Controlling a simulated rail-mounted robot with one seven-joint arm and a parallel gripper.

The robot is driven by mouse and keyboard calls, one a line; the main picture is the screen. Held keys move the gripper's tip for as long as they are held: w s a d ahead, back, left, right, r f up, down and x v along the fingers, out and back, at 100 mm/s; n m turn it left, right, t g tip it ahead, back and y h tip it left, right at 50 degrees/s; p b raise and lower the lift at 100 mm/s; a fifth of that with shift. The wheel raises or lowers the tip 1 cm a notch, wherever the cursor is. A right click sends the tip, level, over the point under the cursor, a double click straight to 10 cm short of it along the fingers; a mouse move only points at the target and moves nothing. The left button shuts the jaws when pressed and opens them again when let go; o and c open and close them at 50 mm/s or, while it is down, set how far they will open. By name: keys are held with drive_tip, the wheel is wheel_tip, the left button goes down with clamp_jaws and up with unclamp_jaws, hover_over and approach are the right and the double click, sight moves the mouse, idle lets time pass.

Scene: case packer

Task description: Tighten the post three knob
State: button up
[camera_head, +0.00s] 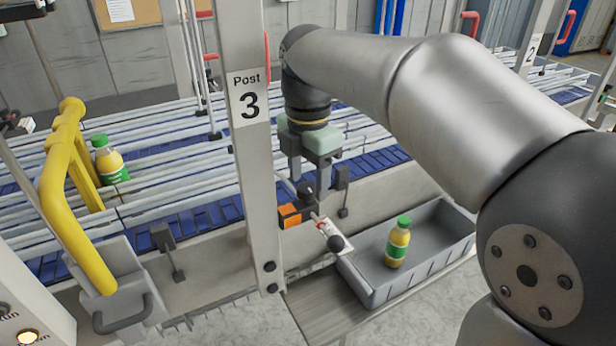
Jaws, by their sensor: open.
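The post labelled "Post 3" (250,150) stands upright in the middle of the view. My gripper (309,184) points down just right of the post, its two fingers apart. Dark hardware shows between and behind the fingers; I cannot tell whether they touch it. An orange block (289,215) is beside the post. Which of these dark parts is the post three knob is not clear.
A grey tray (365,290) holds an upright green-capped bottle (397,245). Another bottle (108,160) stands on the blue conveyor (215,208) at left. A yellow tubular rail (75,225) stands at front left. Guide rails run along the conveyor. My arm fills the right side.

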drive_tip(key=shift+f, duration=0.5)
drive_tip(key=shift+c, duration=0.4)
drive_tip(key=c, duration=0.9)
